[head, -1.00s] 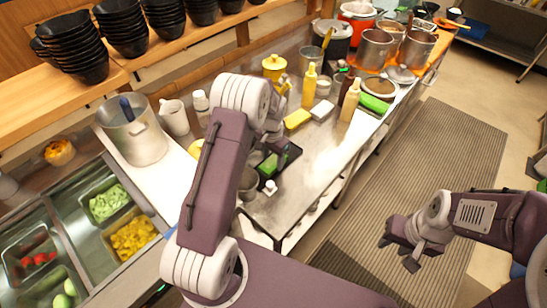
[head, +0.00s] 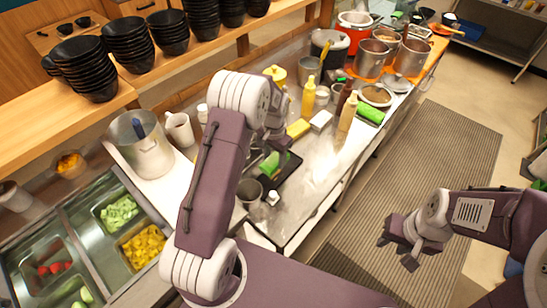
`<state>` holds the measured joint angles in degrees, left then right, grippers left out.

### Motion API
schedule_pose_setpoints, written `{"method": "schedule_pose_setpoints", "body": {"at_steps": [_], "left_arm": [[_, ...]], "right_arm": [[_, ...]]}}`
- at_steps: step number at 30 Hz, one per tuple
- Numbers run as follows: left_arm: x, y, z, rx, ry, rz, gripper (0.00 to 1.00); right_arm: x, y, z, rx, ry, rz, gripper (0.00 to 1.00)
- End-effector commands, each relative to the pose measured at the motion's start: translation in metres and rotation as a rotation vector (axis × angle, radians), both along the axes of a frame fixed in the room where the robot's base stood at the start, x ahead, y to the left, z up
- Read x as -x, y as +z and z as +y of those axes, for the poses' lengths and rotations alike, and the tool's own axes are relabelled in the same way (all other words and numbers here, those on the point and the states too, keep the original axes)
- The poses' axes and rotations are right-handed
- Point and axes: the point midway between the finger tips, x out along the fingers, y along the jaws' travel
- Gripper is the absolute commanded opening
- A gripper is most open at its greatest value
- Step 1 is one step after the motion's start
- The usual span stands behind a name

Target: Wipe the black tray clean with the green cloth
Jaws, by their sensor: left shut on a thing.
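The black tray (head: 291,167) lies on the steel counter near its front end, partly hidden by my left arm. The green cloth (head: 269,163) is bunched on or just over the tray. My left gripper (head: 279,147) reaches down over the tray and is shut on the cloth; its fingertips are hard to make out behind the arm. My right gripper (head: 397,252) is open and empty, over the floor mat to the right of the counter.
A yellow block (head: 298,128), a white block (head: 321,120) and sauce bottles (head: 347,117) stand beyond the tray. A grey cup (head: 249,192) is close to its near left. A green roll (head: 370,114) lies farther back. Food bins (head: 143,246) are at left.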

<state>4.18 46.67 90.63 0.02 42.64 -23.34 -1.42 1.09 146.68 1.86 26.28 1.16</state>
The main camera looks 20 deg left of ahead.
Motion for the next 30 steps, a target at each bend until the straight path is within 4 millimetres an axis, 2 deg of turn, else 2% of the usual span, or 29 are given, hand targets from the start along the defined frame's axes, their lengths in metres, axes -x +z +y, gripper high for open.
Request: {"method": "schedule_pose_setpoints", "body": {"at_steps": [14,24,30], "left_arm": [[0.0,-0.001,0.0,0.0,0.0,0.0,0.1],[-0.014,-0.032,-0.004,0.001,-0.001,-0.001,0.1],[-0.017,-0.037,-0.005,0.001,-0.001,-0.002,0.1]], "right_arm": [[0.0,-0.001,0.0,0.0,0.0,0.0,0.36],[0.0,-0.018,0.0,0.0,0.0,0.0,0.36],[0.0,-0.019,0.0,0.0,0.0,0.0,0.36]]}}
